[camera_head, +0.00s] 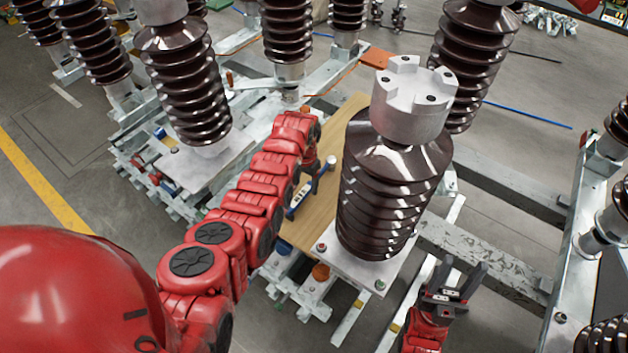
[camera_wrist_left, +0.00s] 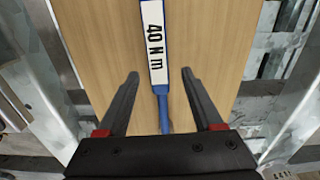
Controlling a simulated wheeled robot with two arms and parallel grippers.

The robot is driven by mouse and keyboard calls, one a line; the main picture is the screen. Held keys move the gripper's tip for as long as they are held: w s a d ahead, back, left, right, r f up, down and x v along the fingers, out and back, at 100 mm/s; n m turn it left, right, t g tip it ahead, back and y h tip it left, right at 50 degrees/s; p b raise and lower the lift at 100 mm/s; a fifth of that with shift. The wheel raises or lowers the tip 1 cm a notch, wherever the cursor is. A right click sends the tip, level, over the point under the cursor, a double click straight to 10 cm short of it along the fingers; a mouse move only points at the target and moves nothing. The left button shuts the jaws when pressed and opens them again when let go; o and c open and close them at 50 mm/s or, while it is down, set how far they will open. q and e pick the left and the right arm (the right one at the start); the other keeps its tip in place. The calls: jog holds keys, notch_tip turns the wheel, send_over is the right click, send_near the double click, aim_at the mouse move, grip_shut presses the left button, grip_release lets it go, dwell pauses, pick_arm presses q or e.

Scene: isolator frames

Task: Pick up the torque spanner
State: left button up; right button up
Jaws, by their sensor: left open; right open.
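The torque spanner (camera_head: 300,198) lies on a wooden board (camera_head: 322,212), partly hidden by my left arm in the head view. It has a blue body and a white label. My left gripper (camera_wrist_left: 160,75) is open, with one finger on each side of the spanner and a gap on both sides. My left fingers are hard to make out in the head view. My right gripper (camera_head: 464,268) is open and empty at the lower right, away from the board.
A large brown ribbed insulator (camera_head: 390,190) with a grey metal cap stands just right of the spanner. More insulators (camera_head: 185,85) stand on metal frames behind and to the left. Metal beams (camera_head: 490,260) lie near my right gripper. Open grey floor shows at the far left.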

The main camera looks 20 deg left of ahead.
aim_at(306, 189)
pick_arm(q)
jog(key=shift+s+f, duration=0.2)
jog(key=shift+f, duration=0.1)
jog(key=shift+f+b, duration=0.6)
jog(key=shift+f, duration=0.9)
grip_shut()
